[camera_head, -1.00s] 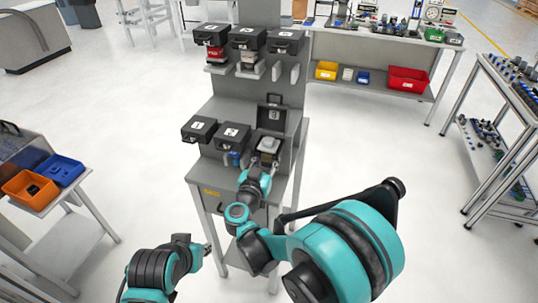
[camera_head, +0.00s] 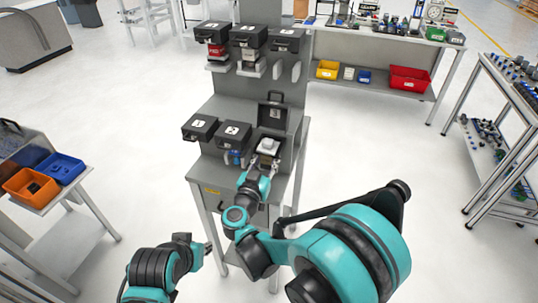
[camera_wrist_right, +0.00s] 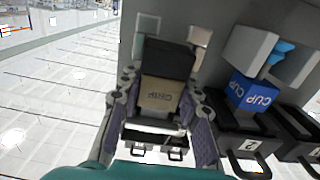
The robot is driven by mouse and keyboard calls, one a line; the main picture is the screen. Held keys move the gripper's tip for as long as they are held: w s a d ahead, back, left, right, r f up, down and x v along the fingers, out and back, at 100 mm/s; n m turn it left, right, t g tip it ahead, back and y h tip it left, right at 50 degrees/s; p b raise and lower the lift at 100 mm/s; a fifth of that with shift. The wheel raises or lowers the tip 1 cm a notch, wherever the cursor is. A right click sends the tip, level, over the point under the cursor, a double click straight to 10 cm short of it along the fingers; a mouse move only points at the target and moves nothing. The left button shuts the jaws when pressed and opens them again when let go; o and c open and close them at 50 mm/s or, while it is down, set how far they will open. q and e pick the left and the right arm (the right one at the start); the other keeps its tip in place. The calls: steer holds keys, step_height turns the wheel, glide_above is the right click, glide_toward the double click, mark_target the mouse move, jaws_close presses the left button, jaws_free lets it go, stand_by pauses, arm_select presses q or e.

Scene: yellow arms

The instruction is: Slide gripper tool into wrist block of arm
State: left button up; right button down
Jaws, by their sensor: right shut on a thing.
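My right gripper (camera_head: 264,167) is at the third, rightmost lower bay of the grey station. In the right wrist view, its fingers (camera_wrist_right: 160,112) are closed on both sides of a tan block (camera_wrist_right: 158,95) marked with lettering like "GRIP". A dark part (camera_wrist_right: 170,61) sits beyond the tan block. In the head view, a pale grey-white piece (camera_head: 268,143) shows just past the fingers. I cannot tell which part is the arm's wrist block. My left gripper (camera_head: 208,248) is low, left of the station, with its fingers too small to read.
Beside the right gripper is a blue block (camera_wrist_right: 255,92) marked "CUP" in the neighbouring bay. Black lidded boxes (camera_head: 233,135) stand to the left, and an open black lid (camera_head: 272,115) stands behind. An upper row holds more black boxes (camera_head: 248,36). Open floor lies left of the station.

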steer(key=shift+s+a, duration=0.1)
steer(key=shift+s, duration=0.2)
stand_by(0.4)
